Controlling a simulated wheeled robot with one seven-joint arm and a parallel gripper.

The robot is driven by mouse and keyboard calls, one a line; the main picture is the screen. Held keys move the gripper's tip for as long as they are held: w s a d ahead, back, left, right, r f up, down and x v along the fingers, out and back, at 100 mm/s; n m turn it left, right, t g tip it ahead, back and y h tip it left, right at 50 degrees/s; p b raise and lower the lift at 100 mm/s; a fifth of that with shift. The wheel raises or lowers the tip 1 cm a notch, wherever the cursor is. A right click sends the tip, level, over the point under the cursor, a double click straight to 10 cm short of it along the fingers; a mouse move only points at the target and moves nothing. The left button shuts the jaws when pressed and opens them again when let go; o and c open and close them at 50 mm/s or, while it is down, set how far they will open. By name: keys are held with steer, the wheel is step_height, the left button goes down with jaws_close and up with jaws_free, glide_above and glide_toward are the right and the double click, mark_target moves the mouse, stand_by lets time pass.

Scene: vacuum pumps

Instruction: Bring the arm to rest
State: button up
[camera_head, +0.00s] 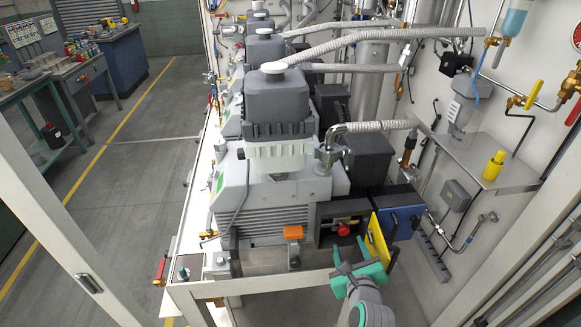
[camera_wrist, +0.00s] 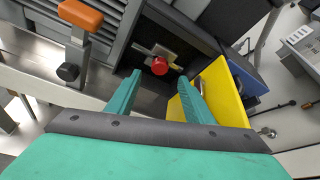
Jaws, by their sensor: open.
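My gripper (camera_head: 360,268) is at the lower middle right of the head view, in front of the nearest vacuum pump (camera_head: 270,205). In the wrist view its two green fingers (camera_wrist: 158,98) stand apart with nothing between them. A red knob (camera_wrist: 160,66) on the pump's dark lower part shows just beyond and between the fingertips. A yellow plate (camera_wrist: 229,92) is close beside the right finger; I cannot tell whether they touch. The plate also shows in the head view (camera_head: 377,243), just above the gripper.
An orange block (camera_head: 293,232) on a post stands left of my gripper. A blue box (camera_head: 404,222) sits behind the yellow plate. A metal frame bar (camera_head: 250,287) runs along the pump's front. More pumps and hoses stand behind. Open floor (camera_head: 135,165) lies to the left.

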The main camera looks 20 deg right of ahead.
steer(key=s+a+f+n+y, duration=0.1)
steer(key=s+a+f+n, duration=0.5)
steer(key=a+n, duration=0.25)
steer(key=s+a+f+n, duration=0.5)
steer(key=a+f+n, duration=0.1)
steer(key=a+n, duration=0.25)
steer(key=s+a+r+n+t+y, duration=0.1)
steer(key=s+a+r+n+y, duration=0.1)
steer(key=s+a+n, duration=0.6)
steer(key=s+a+r+n+t+y, duration=0.1)
steer(key=s+a+r+n+y, duration=0.1)
steer(key=s+a+n, duration=0.7)
steer(key=s+r+n, duration=0.1)
steer(key=s, duration=0.1)
steer(key=shift+s+a+n+t, duration=0.2)
steer(key=shift+s+n+t, duration=0.1)
steer(key=shift+r, duration=0.1)
